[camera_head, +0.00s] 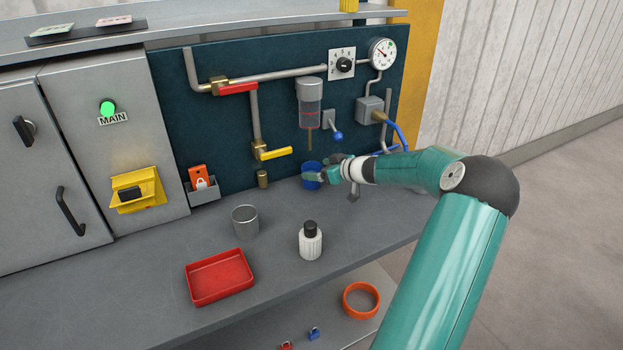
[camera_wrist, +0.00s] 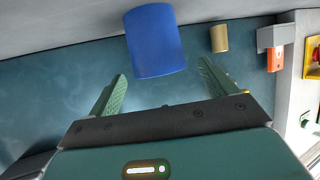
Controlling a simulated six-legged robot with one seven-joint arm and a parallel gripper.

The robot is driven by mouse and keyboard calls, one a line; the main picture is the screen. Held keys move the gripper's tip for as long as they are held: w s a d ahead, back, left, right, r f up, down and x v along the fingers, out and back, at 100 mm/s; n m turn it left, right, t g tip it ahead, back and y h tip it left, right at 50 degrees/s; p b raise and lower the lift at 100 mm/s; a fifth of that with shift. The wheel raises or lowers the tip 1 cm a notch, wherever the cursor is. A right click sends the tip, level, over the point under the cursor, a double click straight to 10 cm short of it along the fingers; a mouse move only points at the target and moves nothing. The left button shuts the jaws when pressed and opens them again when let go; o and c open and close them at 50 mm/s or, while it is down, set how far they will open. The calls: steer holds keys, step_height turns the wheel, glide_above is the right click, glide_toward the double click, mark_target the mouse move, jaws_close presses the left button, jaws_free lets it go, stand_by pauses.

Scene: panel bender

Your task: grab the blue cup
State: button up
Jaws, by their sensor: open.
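The blue cup (camera_head: 311,174) stands on the grey bench near the dark back panel, partly hidden by my gripper in the head view. In the wrist view the blue cup (camera_wrist: 155,42) shows just beyond the fingertips, between the lines of the two fingers. My gripper (camera_wrist: 160,72) is open and empty, with a green finger on each side. In the head view my gripper (camera_head: 318,178) is at the cup's right front side. Whether a finger touches the cup I cannot tell.
A small brass cylinder (camera_head: 263,179) stands left of the cup. A grey metal cup (camera_head: 245,220), a white bottle with black cap (camera_head: 311,242) and a red tray (camera_head: 219,277) stand nearer the front. A dispenser (camera_head: 310,103) hangs above the blue cup. A yellow-handled valve (camera_head: 273,153) sticks out nearby.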

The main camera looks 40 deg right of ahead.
mark_target(305, 167)
steer(key=x, duration=0.5)
steer(key=shift+w, duration=0.25)
steer(key=shift+r, duration=0.1)
steer(key=c, duration=1.1)
steer(key=shift+r, duration=0.1)
steer(key=shift+c, duration=0.2)
